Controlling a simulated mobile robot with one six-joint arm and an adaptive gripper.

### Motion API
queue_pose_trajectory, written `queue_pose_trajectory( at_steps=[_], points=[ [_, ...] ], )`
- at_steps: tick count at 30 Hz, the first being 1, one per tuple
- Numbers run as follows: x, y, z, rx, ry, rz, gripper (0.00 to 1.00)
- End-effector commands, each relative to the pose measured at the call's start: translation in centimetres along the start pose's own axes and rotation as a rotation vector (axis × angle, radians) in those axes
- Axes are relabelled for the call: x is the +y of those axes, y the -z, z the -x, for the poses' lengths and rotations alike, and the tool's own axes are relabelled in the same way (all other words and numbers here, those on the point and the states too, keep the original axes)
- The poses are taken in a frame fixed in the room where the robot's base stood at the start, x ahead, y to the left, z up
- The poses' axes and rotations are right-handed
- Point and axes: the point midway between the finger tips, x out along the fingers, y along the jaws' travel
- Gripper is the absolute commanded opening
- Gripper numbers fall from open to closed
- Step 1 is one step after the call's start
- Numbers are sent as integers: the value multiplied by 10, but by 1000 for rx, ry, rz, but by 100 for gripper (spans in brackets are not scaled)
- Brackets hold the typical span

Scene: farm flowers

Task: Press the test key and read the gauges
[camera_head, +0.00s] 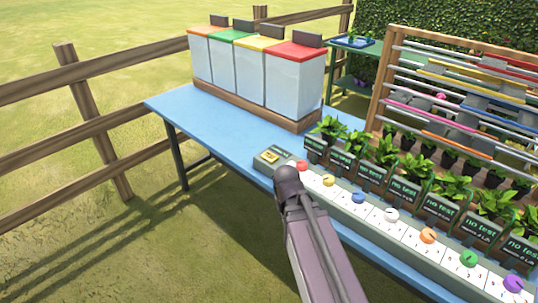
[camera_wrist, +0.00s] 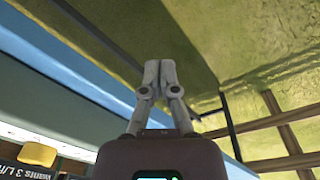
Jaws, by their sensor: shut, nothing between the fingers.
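The test key (camera_head: 271,157) is a yellow square on a small grey-green box at the left end of a white strip, on the blue table. The gauges are a row of black displays, one of them the display (camera_head: 405,190), in front of potted plants. The ones I can read say "no test". My gripper (camera_wrist: 160,65) is shut and empty in the wrist view, its fingertips together over the table's edge and grass. In the head view my arm reaches up to just below the key's box; the fingers are not clear there. A yellow piece (camera_wrist: 37,153) shows at the wrist view's lower left.
A white numbered strip (camera_head: 375,215) with several coloured knobs runs along the blue table's (camera_head: 215,118) front. Lidded bins (camera_head: 290,85) stand behind. A rack of coloured rods (camera_head: 465,95) is at the right. A wooden fence (camera_head: 75,75) is at the left.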

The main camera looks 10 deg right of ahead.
Motion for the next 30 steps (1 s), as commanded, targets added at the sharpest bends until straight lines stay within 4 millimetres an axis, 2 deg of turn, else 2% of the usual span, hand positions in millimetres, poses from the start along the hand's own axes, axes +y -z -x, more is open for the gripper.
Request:
queue_pose_trajectory(
  at_steps=[1, 5, 10, 15, 18, 21, 24, 30],
  points=[
    [3, 17, 11, 19, -25, -5, 0],
    [9, 60, 33, 92, -113, -13, 0],
    [14, 130, 71, 222, -247, -13, 0],
    [13, 196, 112, 360, -366, 4, 0],
    [9, 227, 133, 430, -418, 18, 0],
    [6, 248, 148, 482, -456, 30, 0],
    [2, 262, 157, 517, -478, 39, 0],
    [0, 269, 161, 540, -492, 46, 0]
  ],
)
